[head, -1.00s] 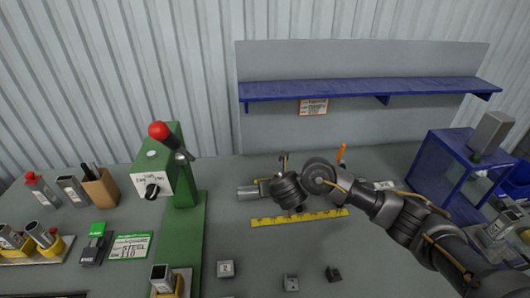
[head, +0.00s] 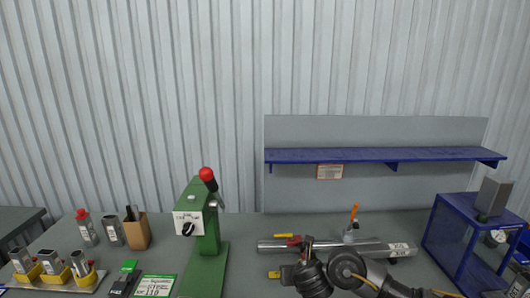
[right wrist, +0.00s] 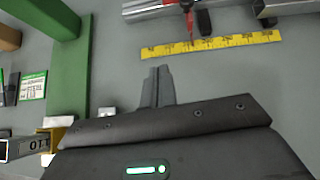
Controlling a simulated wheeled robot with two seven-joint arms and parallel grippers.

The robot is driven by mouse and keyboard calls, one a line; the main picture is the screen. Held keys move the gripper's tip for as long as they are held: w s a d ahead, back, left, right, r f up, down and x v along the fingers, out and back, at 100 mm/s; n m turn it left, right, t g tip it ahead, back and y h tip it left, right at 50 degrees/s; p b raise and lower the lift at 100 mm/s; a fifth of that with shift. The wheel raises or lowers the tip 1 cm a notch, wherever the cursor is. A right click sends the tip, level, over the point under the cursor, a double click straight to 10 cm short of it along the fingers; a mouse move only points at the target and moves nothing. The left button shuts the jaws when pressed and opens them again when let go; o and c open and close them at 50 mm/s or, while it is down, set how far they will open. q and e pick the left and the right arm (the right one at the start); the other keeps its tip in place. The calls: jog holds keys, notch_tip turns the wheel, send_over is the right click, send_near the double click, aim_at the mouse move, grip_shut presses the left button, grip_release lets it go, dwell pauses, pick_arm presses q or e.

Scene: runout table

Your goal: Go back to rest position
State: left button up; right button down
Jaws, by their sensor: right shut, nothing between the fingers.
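My right arm (head: 345,272) comes in at the lower right of the head view, in front of the long steel tube on the table. Its gripper cannot be made out there. In the right wrist view the right gripper (right wrist: 158,85) has its fingers together with nothing between them, over grey tabletop in front of the yellow ruler. The ruler (right wrist: 212,44) lies apart from the fingertips. My left gripper is in neither view.
A green press (head: 205,235) with a red knob stands left of the arm. A blue stand (head: 465,235) is at the right, and a blue shelf (head: 385,155) at the back. A holder with tubes (head: 55,278) sits at lower left. A steel tube (head: 350,247) lies behind the arm.

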jog(key=s+a+f+m+g+y, duration=0.1)
jog(key=s+f+m, duration=0.3)
jog(key=s+m, duration=0.3)
jog(key=s+a+f+m+g+y, duration=0.1)
jog(key=s+a+f+m, duration=0.15)
jog(key=s+m, duration=0.5)
jog(key=s+d+f+m+g+h, duration=0.1)
jog(key=s+d+f+m+g, duration=0.15)
jog(key=s+d+m, duration=0.9)
jog(key=s+d+f+m+g+h, duration=0.2)
jog(key=s+d+f+m, duration=0.2)
jog(key=s+d+m, duration=0.75)
jog(key=s+a+f+n+g+b, duration=0.1)
jog(key=s+a+f+b, duration=0.1)
jog(key=f, duration=1.4)
jog(key=s+a+f+n+b, duration=0.2)
jog(key=s+f+b, duration=0.1)
jog(key=f, duration=1.2)
jog(key=s+d+f+g+b, duration=0.1)
jog(key=s+d+f+b, duration=0.2)
jog(key=s+f, duration=1.2)
notch_tip(320, 180, down, 4)
jog(key=shift+s+f, duration=0.1)
jog(key=shift+s, duration=0.3)
